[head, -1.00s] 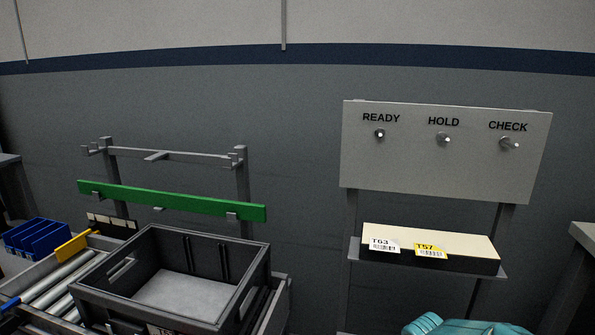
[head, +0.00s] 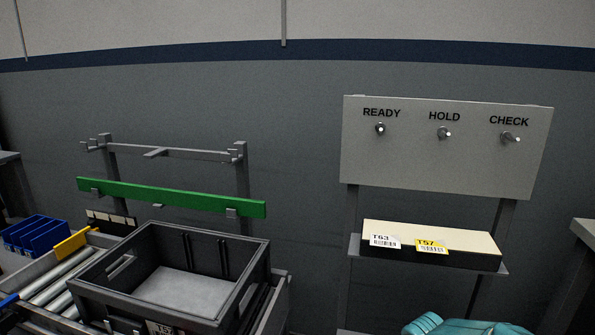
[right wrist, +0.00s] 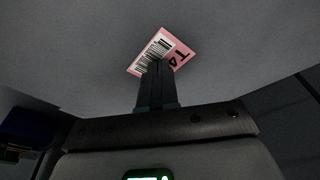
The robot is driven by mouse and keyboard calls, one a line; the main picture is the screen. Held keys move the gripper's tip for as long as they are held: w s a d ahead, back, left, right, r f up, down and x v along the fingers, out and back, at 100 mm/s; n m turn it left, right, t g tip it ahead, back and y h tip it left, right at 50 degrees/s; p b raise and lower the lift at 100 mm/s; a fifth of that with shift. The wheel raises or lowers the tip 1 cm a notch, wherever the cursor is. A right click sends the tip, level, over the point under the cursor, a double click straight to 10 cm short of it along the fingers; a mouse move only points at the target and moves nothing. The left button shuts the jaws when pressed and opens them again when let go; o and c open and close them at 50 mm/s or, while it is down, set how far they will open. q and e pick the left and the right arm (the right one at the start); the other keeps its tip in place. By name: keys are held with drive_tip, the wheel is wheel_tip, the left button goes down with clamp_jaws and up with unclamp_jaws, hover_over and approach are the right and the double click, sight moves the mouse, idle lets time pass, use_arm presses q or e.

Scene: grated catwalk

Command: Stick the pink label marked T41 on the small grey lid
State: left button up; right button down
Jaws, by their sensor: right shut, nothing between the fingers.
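The pink label (right wrist: 171,47) shows in the right wrist view, with a barcode and dark print of which "T4" can be read. It lies against a broad plain grey surface (right wrist: 75,70). My right gripper (right wrist: 156,68) is shut, and its fingertips overlap the label's lower edge. I cannot tell how firmly the label sits on the surface, or whether this surface is the small grey lid. Neither gripper shows in the head view, and my left gripper is in no view.
A grey crate (head: 255,262) stands by rollers (head: 52,278) at left. Blue bins (head: 36,236) are beside them. At right, a label holder (head: 455,236) carries a white T63 label (head: 385,241) and a yellow T57 label (head: 431,246), below a knob panel (head: 445,165).

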drive_tip(key=shift+f, duration=0.2)
idle(0.4)
wheel_tip(320, 180, up, 7)
drive_tip(key=p, duration=0.3)
idle(0.4)
drive_tip(key=shift+s, duration=0.15)
